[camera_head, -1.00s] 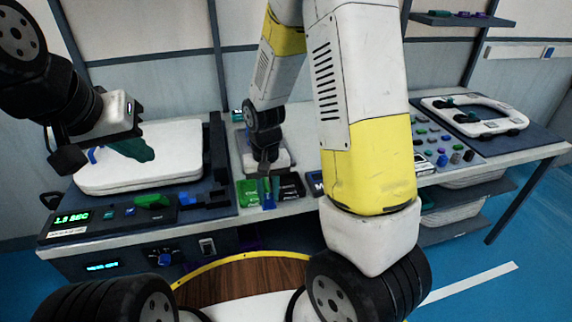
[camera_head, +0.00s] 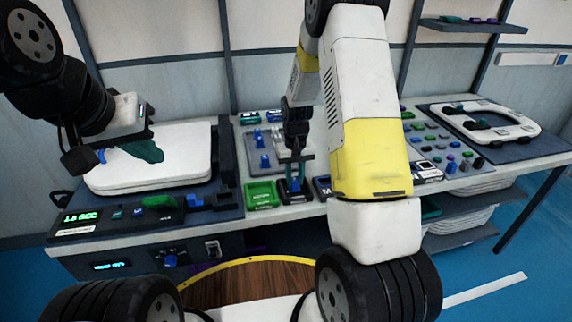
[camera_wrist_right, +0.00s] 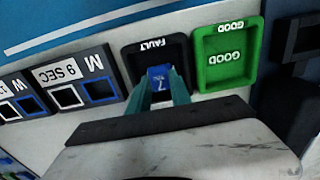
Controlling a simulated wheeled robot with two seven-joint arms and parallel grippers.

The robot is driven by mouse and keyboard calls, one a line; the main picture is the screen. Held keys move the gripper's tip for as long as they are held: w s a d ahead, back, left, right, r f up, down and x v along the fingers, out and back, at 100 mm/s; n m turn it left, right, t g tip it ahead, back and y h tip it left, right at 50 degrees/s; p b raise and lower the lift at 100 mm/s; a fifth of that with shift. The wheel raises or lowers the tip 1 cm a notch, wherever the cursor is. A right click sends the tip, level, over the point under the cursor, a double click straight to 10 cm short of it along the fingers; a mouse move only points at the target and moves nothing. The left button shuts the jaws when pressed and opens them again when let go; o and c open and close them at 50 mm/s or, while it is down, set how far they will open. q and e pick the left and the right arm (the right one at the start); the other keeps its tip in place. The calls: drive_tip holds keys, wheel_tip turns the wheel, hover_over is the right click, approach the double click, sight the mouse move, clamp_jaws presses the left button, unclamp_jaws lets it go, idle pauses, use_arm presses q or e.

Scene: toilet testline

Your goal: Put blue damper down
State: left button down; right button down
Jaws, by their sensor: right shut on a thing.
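My right gripper (camera_head: 295,184) has its teal fingers shut on a blue damper (camera_wrist_right: 160,76). In the wrist view, the damper is at the black FAULT tray (camera_wrist_right: 129,64), between the fingertips; I cannot tell whether it touches the tray floor. The green GOOD tray (camera_wrist_right: 205,60) lies right beside the FAULT tray; it also shows in the head view (camera_head: 262,195). My left gripper (camera_head: 142,151) hangs over the white toilet seat lid (camera_head: 188,165) at the left; its jaw opening is unclear.
More blue dampers (camera_head: 264,162) stand on a grey plate behind the trays. A 9 SEC panel (camera_wrist_right: 72,78) sits beside the FAULT tray. A display box (camera_head: 80,222) is at the bench's left. A white seat ring (camera_head: 530,129) lies at the right.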

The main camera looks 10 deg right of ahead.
drive_tip(key=shift+f, duration=0.25)
drive_tip(key=c, duration=1.2)
unclamp_jaws()
drive_tip(key=shift+f, duration=0.1)
wheel_tip(320, 180, up, 12)
wheel_tip(320, 180, up, 9)
drive_tip(key=t, duration=0.2)
hover_over(295, 180)
drive_tip(key=s, duration=0.4)
drive_tip(key=s+r+t, duration=0.1)
drive_tip(key=s+r, duration=0.2)
drive_tip(key=s, duration=0.3)
drive_tip(key=s+a+r+t+y, duration=0.1)
drive_tip(key=s+r, duration=0.3)
drive_tip(key=s, duration=0.3)
drive_tip(key=s+a+r+t+y, duration=0.1)
drive_tip(key=s+r+t, duration=0.1)
drive_tip(key=s, duration=0.5)
drive_tip(key=shift+s+a+r, duration=0.1)
drive_tip(key=shift+a+r, duration=0.05)
drive_tip(key=shift+r, duration=0.55)
